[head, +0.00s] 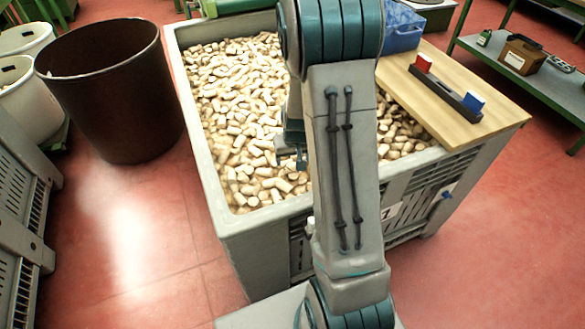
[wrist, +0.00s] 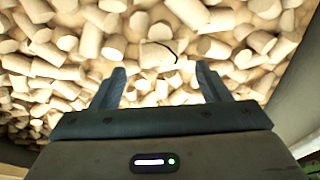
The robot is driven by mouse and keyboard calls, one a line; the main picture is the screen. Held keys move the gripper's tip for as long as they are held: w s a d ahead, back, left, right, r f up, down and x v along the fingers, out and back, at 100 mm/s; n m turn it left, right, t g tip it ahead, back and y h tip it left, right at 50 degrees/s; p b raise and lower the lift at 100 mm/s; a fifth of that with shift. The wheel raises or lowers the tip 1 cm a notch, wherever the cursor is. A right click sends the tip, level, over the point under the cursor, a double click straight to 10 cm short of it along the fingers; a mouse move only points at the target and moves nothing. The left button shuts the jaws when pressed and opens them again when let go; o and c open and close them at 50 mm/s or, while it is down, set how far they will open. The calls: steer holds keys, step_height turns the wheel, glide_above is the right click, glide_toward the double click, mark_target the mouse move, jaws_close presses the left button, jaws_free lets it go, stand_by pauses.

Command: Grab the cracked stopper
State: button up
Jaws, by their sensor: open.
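A pale cork stopper with a dark crack line (wrist: 157,55) lies among the other corks in the wrist view, just beyond the gap between my fingertips. My gripper (wrist: 160,76) is open and empty, its two fingers apart on either side of that gap. In the head view my gripper is mostly hidden behind my arm, over the grey bin (head: 222,222). I cannot pick out the cracked stopper in the head view.
Loose corks (head: 235,90) fill the bin. A wooden board (head: 455,120) with a dark bar bearing red and blue blocks covers its right side, near a blue crate (head: 402,30). A brown barrel (head: 115,95) stands to the left. Bin walls edge the corks.

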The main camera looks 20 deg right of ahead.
mark_target(293, 164)
steer(key=shift+x, duration=1.85)
steer(key=c, duration=1.1)
steer(key=shift+o, duration=0.2)
